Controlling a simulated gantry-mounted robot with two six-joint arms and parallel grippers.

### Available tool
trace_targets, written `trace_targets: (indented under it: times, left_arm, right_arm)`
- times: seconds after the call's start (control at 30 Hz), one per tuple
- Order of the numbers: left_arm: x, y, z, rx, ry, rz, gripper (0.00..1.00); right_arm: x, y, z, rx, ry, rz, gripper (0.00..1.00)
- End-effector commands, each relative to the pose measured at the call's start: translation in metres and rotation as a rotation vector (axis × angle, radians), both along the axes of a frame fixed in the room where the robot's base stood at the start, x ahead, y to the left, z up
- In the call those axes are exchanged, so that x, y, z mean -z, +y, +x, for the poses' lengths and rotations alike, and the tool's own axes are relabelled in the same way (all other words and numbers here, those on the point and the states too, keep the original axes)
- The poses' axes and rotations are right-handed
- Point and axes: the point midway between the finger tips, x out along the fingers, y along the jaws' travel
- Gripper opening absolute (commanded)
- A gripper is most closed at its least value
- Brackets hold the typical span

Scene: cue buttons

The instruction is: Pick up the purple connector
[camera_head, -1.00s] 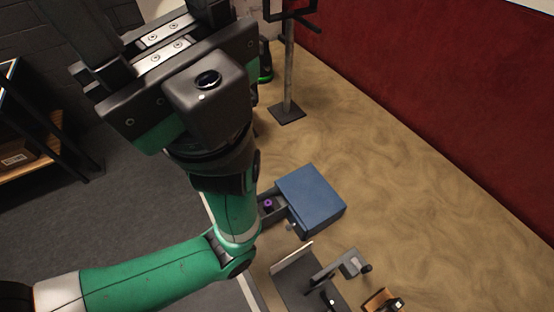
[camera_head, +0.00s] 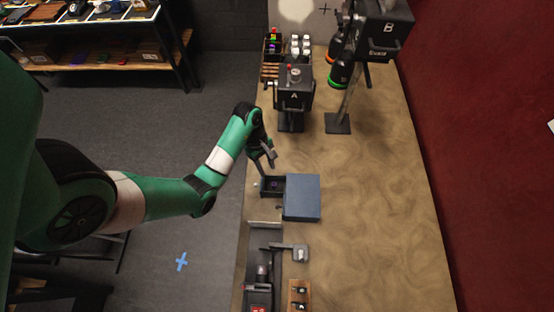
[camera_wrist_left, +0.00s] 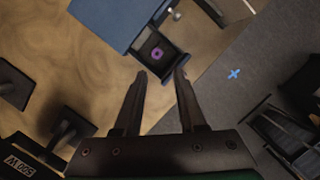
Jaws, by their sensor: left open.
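The purple connector (camera_head: 274,184) is a small ring-like piece inside the open dark drawer (camera_head: 265,193) of a blue box (camera_head: 303,198). It also shows in the left wrist view (camera_wrist_left: 157,53), lying on the drawer's floor just beyond the fingertips. My left gripper (camera_head: 265,162) is open and empty. It hangs at the drawer's far side in the head view, pointing toward it. In the left wrist view its two fingers (camera_wrist_left: 161,74) are spread, with the connector framed between and ahead of them. My right gripper is not in view.
A black device marked A (camera_head: 293,92) stands behind the drawer, and a device marked B (camera_head: 382,30) stands farther right. The table right of the blue box is clear.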

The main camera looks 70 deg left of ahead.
Motion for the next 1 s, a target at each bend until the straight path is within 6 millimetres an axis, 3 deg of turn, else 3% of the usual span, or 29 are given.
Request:
trace_targets:
  times: [0.17, 0.5, 0.73, 0.87, 1.0]
  left_arm:
    - [0.01, -0.001, 0.002, 0.0, -0.003, 0.001, 0.4]
    - [0.064, -0.013, 0.008, 0.002, -0.006, 0.001, 0.4]
    - [0.067, -0.016, 0.01, 0.001, -0.006, 0.002, 0.4]
    - [0.088, -0.018, 0.012, 0.003, -0.006, 0.001, 0.4]
    - [0.107, -0.024, 0.015, 0.002, -0.003, 0.0, 0.4]
  right_arm:
    - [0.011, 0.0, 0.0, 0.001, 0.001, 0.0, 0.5]
    - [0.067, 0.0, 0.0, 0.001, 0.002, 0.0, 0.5]
    - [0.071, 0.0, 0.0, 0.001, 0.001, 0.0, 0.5]
    - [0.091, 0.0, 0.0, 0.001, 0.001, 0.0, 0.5]
    - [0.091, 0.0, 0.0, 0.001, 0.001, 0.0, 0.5]
